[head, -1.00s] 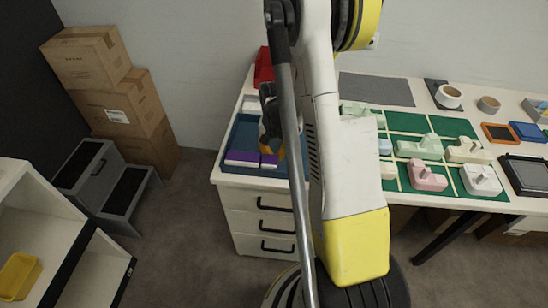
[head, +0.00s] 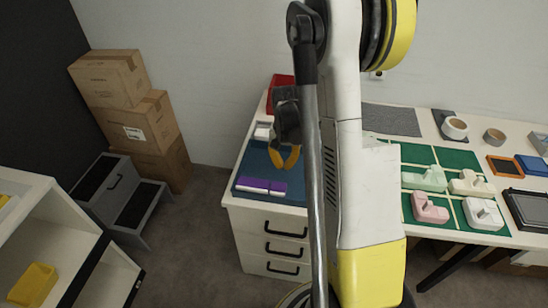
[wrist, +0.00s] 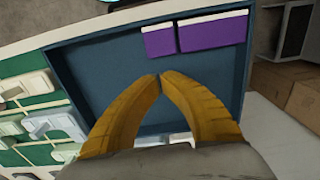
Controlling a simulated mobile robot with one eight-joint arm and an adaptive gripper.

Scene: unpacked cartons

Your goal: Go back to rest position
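My gripper (head: 284,167) hangs above the blue tray (head: 255,163) at the left end of the white desk. In the wrist view its two orange fingers (wrist: 159,76) meet at the tips with nothing between them. Two purple boxes with white edges, one on the left (head: 252,185) and one on the right (head: 278,188), lie side by side along the tray's near edge. They are apart from my fingers. My arm covers part of the desk in the head view.
A green mat (head: 452,158) with several pastel dispensers lies on the desk at right. Tape rolls, a red bin (head: 279,83) and a grey mat (head: 391,120) stand further back. Cartons (head: 142,125), a step stool (head: 118,190) and a white shelf (head: 62,222) are at left.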

